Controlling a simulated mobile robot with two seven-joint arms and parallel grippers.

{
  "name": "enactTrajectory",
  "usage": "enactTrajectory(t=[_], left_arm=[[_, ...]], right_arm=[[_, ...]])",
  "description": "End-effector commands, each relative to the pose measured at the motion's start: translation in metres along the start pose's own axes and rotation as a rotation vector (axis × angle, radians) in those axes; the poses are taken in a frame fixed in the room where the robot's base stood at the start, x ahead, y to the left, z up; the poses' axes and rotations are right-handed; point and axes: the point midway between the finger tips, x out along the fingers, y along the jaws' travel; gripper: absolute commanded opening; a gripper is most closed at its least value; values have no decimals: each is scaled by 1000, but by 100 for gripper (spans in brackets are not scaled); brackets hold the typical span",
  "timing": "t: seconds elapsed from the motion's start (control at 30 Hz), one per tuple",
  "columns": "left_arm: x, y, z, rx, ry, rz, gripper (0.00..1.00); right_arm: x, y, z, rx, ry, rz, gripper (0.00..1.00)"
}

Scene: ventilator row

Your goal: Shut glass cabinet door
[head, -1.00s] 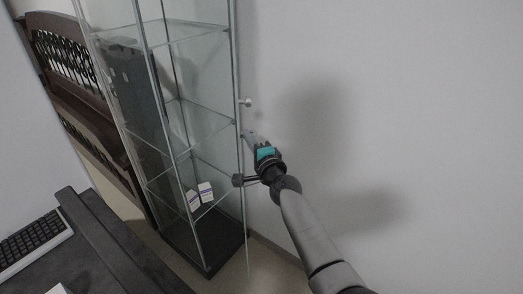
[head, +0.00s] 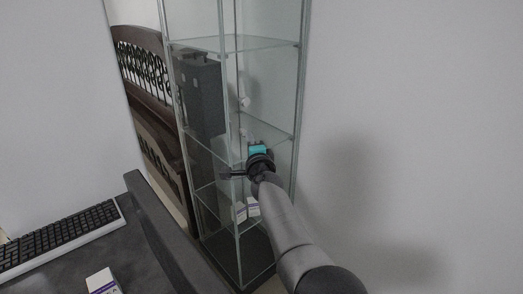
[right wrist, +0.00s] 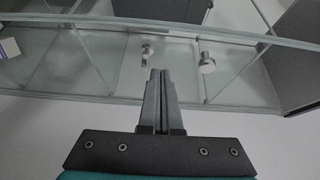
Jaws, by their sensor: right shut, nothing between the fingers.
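The tall glass cabinet (head: 297,100) stands upright in the middle of the head view, with clear panes and glass shelves. A round metal knob (head: 244,103) shows on its glass door, just above my right gripper (head: 248,138). In the right wrist view, the knob (right wrist: 208,62) is ahead and right of my shut, empty fingertips (right wrist: 158,75), with a second knob shape, perhaps a reflection, to their left. The fingers point at the glass; I cannot tell whether they touch it. Whether the door stands ajar is unclear. My left gripper is not in view.
Small white boxes (head: 252,207) stand on a low shelf inside the cabinet. A dark desk (head: 150,262) with a keyboard (head: 62,240) and a white box (head: 102,281) is at the lower left. A wooden bench (head: 160,125) is behind. A bare wall (head: 430,100) fills the right.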

Motion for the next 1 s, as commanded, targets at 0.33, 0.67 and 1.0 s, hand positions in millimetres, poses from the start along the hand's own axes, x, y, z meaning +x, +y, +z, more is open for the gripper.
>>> enactTrajectory(t=[0.33, 0.67, 1.0], left_arm=[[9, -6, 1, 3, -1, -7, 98], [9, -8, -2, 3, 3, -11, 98], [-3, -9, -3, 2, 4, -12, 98]], right_arm=[[7, -1, 11, -1, -5, 0, 0], [7, -1, 11, -1, -5, 0, 0], [7, -14, 10, -1, -4, 0, 0]])
